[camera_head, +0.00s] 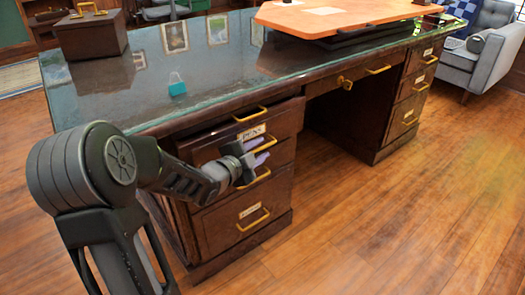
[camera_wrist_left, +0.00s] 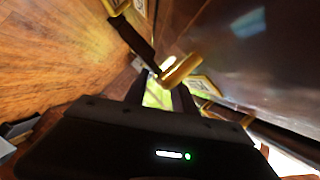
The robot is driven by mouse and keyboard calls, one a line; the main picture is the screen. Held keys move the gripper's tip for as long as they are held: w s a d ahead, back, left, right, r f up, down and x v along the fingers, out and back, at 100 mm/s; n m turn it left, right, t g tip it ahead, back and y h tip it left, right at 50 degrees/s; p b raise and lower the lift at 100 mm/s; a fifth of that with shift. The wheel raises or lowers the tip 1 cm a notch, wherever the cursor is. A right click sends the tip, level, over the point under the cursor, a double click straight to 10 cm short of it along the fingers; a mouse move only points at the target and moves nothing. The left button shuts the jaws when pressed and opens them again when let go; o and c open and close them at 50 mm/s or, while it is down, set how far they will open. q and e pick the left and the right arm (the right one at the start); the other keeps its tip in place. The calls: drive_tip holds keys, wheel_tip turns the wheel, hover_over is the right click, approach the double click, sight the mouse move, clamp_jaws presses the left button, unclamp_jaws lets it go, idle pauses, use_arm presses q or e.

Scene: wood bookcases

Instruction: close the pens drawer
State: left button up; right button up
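The pens drawer (camera_head: 286,133) is in the left stack of the dark wooden desk. Its PENS label (camera_head: 250,132) shows in the head view, with a gold handle (camera_head: 267,144) just below. How far the drawer stands out is hard to tell, as my arm covers part of the stack. My left gripper (camera_head: 250,160) is in front of the drawer, close to that handle. In the left wrist view a gold handle (camera_wrist_left: 180,70) lies just beyond the fingertips. The fingers look apart, with a gap between them. Contact with the handle cannot be told. My right gripper is out of view.
Other drawers with gold handles (camera_head: 253,220) are above and below. A grey armchair (camera_head: 485,55) stands back right. The wooden floor (camera_head: 400,220) in front is clear.

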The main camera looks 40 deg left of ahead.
use_arm(q)
drive_tip(key=shift+x, duration=0.9)
drive_tip(key=shift+c, duration=0.4)
clamp_jaws()
idle(0.4)
